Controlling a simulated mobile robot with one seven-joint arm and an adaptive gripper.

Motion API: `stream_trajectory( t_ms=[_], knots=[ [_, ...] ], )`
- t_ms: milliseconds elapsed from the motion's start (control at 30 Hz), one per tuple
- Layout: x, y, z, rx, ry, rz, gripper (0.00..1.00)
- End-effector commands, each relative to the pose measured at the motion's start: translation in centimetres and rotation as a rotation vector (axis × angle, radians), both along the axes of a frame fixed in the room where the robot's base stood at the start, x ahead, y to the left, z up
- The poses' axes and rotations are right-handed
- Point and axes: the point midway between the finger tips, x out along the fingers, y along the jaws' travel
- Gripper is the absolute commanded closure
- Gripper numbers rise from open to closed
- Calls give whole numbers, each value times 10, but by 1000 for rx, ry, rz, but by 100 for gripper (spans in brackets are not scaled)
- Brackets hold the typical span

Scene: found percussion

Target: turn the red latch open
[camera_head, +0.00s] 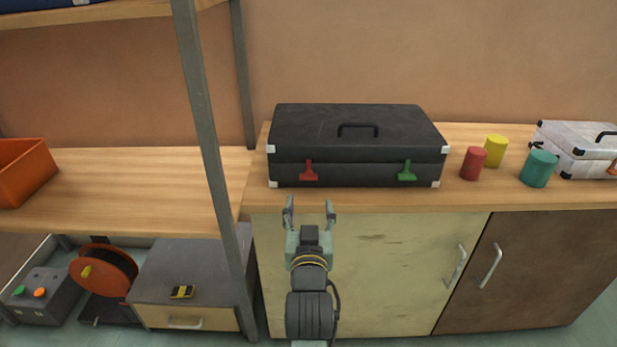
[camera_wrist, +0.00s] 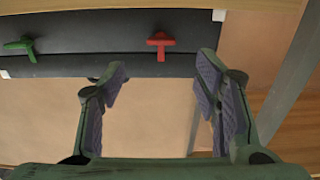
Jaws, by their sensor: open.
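The red latch (camera_head: 308,170) is on the front left of a closed black case (camera_head: 355,148) on the wooden counter. A green latch (camera_head: 406,171) is on the front right of the case. My gripper (camera_head: 311,207) is open and empty, in front of the counter edge and below the red latch, apart from it. In the wrist view the picture is turned over: the red latch (camera_wrist: 161,44) shows at the top, the green latch (camera_wrist: 22,47) at the top left, and my open fingers (camera_wrist: 160,85) below them.
Red (camera_head: 473,163), yellow (camera_head: 495,151) and green (camera_head: 538,168) cylinders stand right of the case, with a white case (camera_head: 579,150) beyond. A grey shelf post (camera_head: 208,150) rises left of the case. Cabinet doors (camera_head: 375,270) with handles are below the counter.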

Motion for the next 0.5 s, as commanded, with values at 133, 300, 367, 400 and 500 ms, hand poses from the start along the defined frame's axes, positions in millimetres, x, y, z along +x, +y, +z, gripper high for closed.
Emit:
stream_trajectory(
  t_ms=[133,300,367,400,500],
  knots=[
    [16,1,2,0,-3,1,43],
    [49,1,3,1,-3,2,43],
    [61,1,3,1,-3,2,43],
    [68,1,3,1,-3,2,43],
    [84,1,3,1,-4,2,43]
  ],
)
